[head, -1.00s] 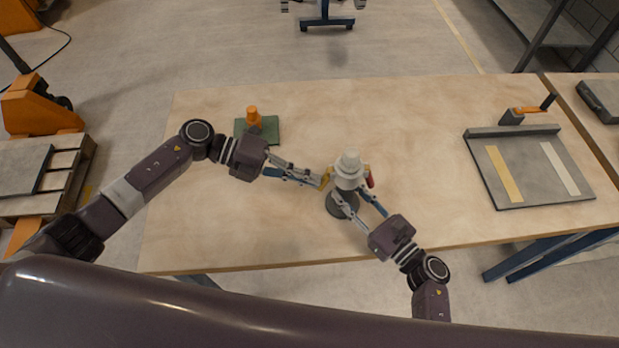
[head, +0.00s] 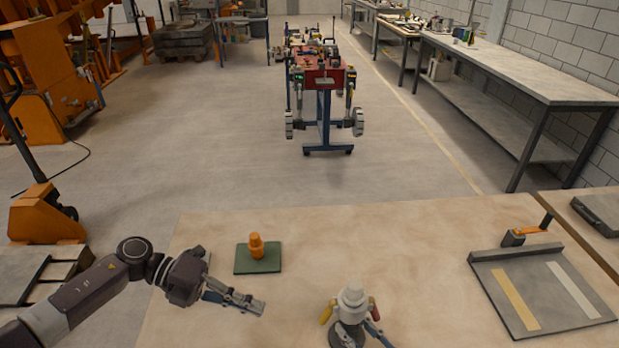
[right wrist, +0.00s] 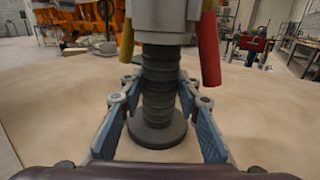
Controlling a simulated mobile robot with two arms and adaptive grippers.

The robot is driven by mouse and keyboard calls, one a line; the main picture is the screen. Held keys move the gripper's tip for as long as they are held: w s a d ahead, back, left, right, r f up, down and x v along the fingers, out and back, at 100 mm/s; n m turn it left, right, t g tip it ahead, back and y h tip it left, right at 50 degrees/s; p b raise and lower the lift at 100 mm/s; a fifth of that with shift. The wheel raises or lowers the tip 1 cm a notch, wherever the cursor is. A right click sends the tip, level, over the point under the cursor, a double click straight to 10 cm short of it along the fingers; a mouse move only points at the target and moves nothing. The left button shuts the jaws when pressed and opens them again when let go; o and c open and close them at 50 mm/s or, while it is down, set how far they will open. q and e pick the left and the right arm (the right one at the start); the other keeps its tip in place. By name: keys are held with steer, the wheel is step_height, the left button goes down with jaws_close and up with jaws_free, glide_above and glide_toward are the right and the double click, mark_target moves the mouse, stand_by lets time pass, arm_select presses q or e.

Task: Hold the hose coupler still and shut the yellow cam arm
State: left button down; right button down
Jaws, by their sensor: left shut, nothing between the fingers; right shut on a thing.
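The hose coupler (head: 352,299) stands upright near the table's front edge, pale on top with a dark ribbed lower part. Its yellow cam arm (head: 327,311) slants down its left side, and the red cam arm (head: 374,310) hangs on its right. In the right wrist view the yellow arm (right wrist: 127,40) hangs close beside the body. My right gripper (right wrist: 160,92) is closed around the dark ribbed part (right wrist: 159,78); its fingers stand on both sides. My left gripper (head: 250,303) is shut and empty, left of the coupler and apart from it.
A green pad (head: 258,262) with an orange piece (head: 256,246) lies behind my left gripper. A grey plate with strips (head: 541,290) and an orange-handled clamp (head: 514,237) is at the right. The table (head: 420,250) between them is clear.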

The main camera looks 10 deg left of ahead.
steer(key=c, duration=1.4)
jaws_free()
steer(key=shift+o, duration=0.2)
steer(key=shift+d, duration=0.1)
